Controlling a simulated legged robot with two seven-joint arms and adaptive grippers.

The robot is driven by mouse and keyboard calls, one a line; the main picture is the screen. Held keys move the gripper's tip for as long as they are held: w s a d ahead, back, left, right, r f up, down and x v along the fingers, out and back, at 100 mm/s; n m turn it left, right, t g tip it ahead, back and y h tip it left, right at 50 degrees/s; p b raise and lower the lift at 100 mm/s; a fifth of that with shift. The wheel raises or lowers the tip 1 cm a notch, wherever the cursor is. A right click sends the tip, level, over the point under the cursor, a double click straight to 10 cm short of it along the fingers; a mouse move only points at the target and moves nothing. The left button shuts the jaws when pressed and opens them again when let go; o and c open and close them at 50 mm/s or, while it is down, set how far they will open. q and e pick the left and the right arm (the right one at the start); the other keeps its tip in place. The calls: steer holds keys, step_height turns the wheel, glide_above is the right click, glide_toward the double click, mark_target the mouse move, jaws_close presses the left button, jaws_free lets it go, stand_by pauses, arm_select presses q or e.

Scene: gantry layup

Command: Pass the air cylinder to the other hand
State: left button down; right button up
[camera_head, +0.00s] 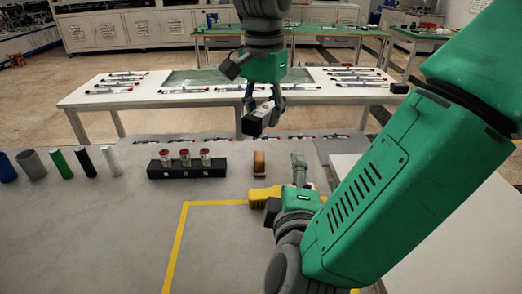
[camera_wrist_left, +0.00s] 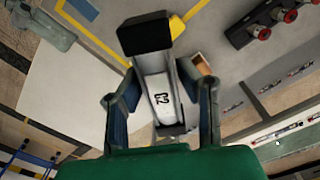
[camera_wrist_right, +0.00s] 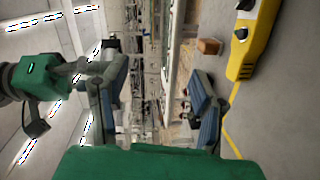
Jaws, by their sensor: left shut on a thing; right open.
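The air cylinder (camera_head: 262,116) is a silver body with a black end block. My left gripper (camera_head: 264,98) is shut on it and holds it up in the air above the near table. In the left wrist view the cylinder (camera_wrist_left: 157,85) lies between the two fingers (camera_wrist_left: 160,110), with its black end pointing away from the palm. My right gripper (camera_head: 300,165) is low over the near table, to the right of and below the cylinder. In the right wrist view its fingers (camera_wrist_right: 155,100) are apart with nothing between them.
A black block with several red-topped pieces (camera_head: 187,172) stands on the grey table, beside a row of upright tubes (camera_head: 85,162). A small brown block (camera_head: 259,164) and a yellow object (camera_head: 262,196) are near my right gripper. A white table (camera_head: 150,98) with several cylinders is behind.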

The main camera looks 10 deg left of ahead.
arm_select(q)
steer(key=shift+a, duration=0.1)
arm_select(e)
steer(key=n+t, duration=0.1)
steer(key=n, duration=0.1)
glide_toward(262, 118)
step_height(262, 118, down, 3)
steer(key=w, duration=0.3)
steer(key=shift+y, duration=0.4)
steer(key=w, duration=0.4)
steer(key=w+a, duration=0.1)
steer(key=w, duration=0.2)
steer(key=w+a, duration=0.1)
steer(key=w, duration=0.3)
steer(key=shift+w+a+r, duration=0.1)
steer(key=shift+w+a, duration=0.1)
steer(key=shift+w, duration=0.1)
steer(key=shift+c, duration=0.3)
jaws_close()
arm_select(q)
steer(key=c, duration=1.1)
jaws_free()
steer(key=shift+o, duration=0.2)
